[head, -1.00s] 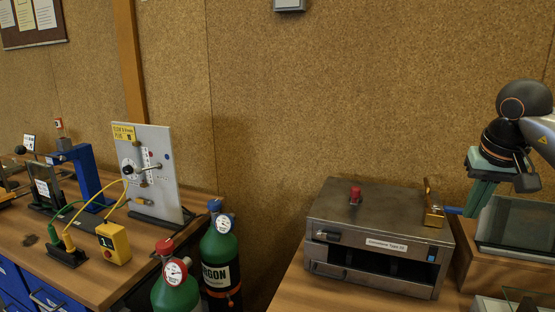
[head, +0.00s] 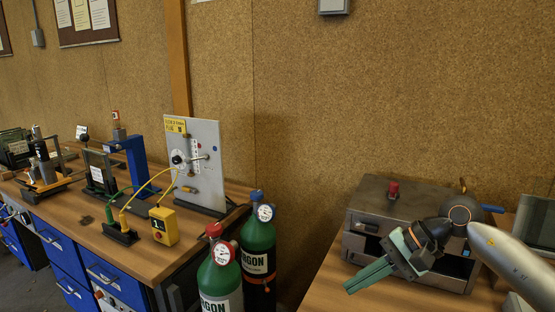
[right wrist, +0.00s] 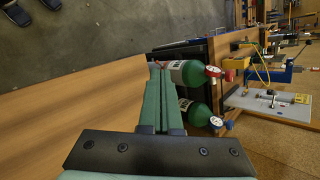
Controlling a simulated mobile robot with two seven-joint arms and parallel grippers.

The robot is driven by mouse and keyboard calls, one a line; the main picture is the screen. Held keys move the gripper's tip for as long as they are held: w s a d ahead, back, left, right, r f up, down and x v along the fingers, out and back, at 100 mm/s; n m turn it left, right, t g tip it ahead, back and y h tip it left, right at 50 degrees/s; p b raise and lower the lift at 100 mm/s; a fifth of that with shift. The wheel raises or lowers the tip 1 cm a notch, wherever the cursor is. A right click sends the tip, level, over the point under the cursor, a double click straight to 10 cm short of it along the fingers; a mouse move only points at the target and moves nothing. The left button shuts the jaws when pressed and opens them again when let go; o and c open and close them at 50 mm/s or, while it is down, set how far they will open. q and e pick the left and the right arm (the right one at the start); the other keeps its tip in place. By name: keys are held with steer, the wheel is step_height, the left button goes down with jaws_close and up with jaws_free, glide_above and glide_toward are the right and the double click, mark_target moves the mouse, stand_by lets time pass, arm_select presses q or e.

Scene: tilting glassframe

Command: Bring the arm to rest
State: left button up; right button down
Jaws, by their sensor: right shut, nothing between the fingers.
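My right gripper (head: 348,288) is in the lower right of the head view, its green fingers shut and empty. It points left and down, in front of the grey metal box (head: 375,195) on the right bench, and hides part of the box's front. In the right wrist view the closed fingers (right wrist: 153,70) reach past the wooden bench edge toward the gas cylinders. The glass frame (head: 537,222) shows partly at the right edge, behind my arm. My left gripper is not in view.
Two green argon cylinders (head: 219,275) (head: 259,250) stand between the benches. The left bench holds a grey upright panel (head: 207,160), a yellow box (head: 164,226) and a blue stand (head: 136,160). Bench wood (head: 325,295) lies bare at the lower right.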

steer(key=s+a+f+m+t+y, duration=0.2)
steer(key=s+a+m+t+y, duration=0.15)
steer(key=a+m+y, duration=0.9)
steer(key=s+d+f+m+t+h, duration=0.1)
steer(key=d+f+m+t+h, duration=0.45)
steer(key=m, duration=1.15)
steer(key=d+f+m+t+h, duration=0.3)
steer(key=f+m+t+h, duration=0.45)
steer(key=m, duration=0.95)
steer(key=s+d+f+m+g+h, duration=0.2)
steer(key=s+f+m+g, duration=0.2)
steer(key=s+f+m, duration=0.3)
steer(key=s+d+f+m+g+h, duration=0.2)
steer(key=s+f+m, duration=0.6)
steer(key=f, duration=0.5)
steer(key=s+g+h, duration=0.1)
steer(key=s+g, duration=0.1)
steer(key=shift+d+g+h, duration=0.3)
steer(key=shift+g+h, duration=0.05)
steer(key=shift+s, duration=0.1)
